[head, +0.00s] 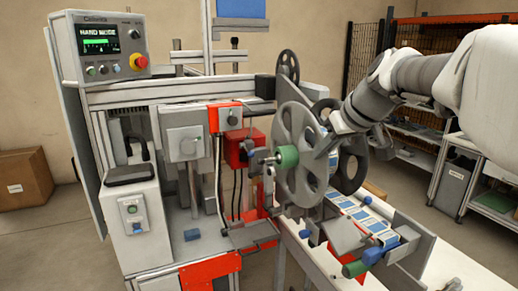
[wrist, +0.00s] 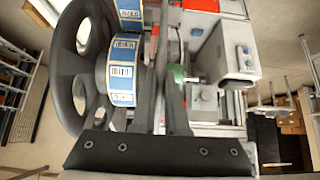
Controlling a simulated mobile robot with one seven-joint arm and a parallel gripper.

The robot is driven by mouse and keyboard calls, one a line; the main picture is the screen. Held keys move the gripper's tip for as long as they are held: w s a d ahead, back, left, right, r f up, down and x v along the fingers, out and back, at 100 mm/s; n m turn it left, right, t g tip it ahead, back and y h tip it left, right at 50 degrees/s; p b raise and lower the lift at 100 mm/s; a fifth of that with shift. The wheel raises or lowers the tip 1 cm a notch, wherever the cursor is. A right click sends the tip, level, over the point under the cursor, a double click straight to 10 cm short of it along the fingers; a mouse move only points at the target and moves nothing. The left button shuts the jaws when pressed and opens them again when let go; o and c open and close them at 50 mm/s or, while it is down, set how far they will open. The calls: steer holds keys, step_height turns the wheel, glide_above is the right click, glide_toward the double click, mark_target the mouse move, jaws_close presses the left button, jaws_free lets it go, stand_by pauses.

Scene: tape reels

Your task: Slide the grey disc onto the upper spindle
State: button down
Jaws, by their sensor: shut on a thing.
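The grey disc (head: 297,128) is a large spoked wheel, upright at the middle of the head view. My gripper (head: 332,143) is shut on its right rim. In the wrist view the disc (wrist: 160,50) shows nearly edge-on between the fingers (wrist: 160,115). A green cylindrical piece (head: 286,157), apparently the upper spindle's end, shows at the disc's middle, on its left side; it also shows in the wrist view (wrist: 178,73). The disc hides the rest of the spindle, so I cannot tell how far it is seated.
A black spoked disc (wrist: 68,70) and a blue-and-white label roll (wrist: 122,72) stand close beside the grey disc. A lower green roller (head: 355,268) and a label strip (head: 375,226) lie below. The machine frame and control box (head: 108,45) stand left.

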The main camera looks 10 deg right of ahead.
steer(key=shift+d, duration=0.15)
steer(key=shift+w+d+r, duration=0.1)
steer(key=shift+w+d, duration=0.05)
steer(key=shift+d, duration=0.2)
stand_by(0.3)
steer(key=c, duration=0.9)
jaws_free()
steer(key=shift+o, duration=0.2)
steer(key=v, duration=1.7)
steer(key=shift+s+p, duration=0.2)
steer(key=shift+p, duration=0.2)
